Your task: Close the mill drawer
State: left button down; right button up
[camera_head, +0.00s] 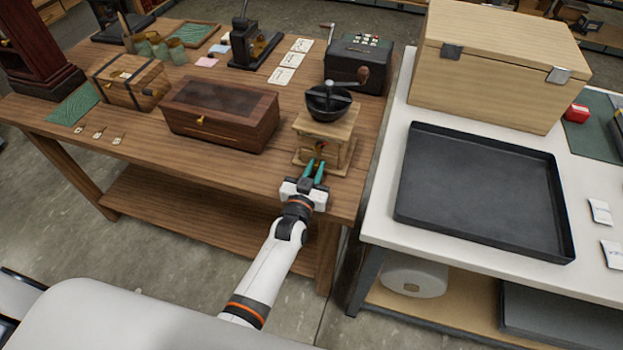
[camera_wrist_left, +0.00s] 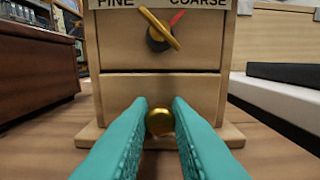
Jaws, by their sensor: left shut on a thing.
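The mill (camera_head: 325,133) is a light wooden box with a dark bowl and crank on top, standing at the right front of the brown table. Its drawer (camera_wrist_left: 122,92) is the lower wooden front, below a dial marked fine and coarse. The drawer looks nearly flush with the body; any small gap is hard to tell. My left gripper (camera_head: 314,170) is at the mill's front, its teal fingers shut on the round brass drawer knob (camera_wrist_left: 160,122), one on each side. The gripper hides the knob in the head view. My right gripper is not in view.
A dark-lidded wooden box (camera_head: 222,115) stands left of the mill, and a dark box (camera_head: 358,65) behind it. To the right, a white table holds a black tray (camera_head: 480,190) and a large wooden case (camera_head: 495,75). The floor in front is clear.

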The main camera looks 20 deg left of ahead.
pick_arm(q)
jog(key=c, duration=1.4)
grip_release()
jog(key=shift+w+r, duration=0.1)
jog(key=shift+w, duration=0.05)
jog(key=shift+o, duration=0.2)
jog(key=shift+s, duration=0.3)
jog(key=s+b, duration=0.1)
jog(key=s, duration=1)
jog(key=shift+s+a, duration=0.2)
jog(key=shift+s, duration=0.05)
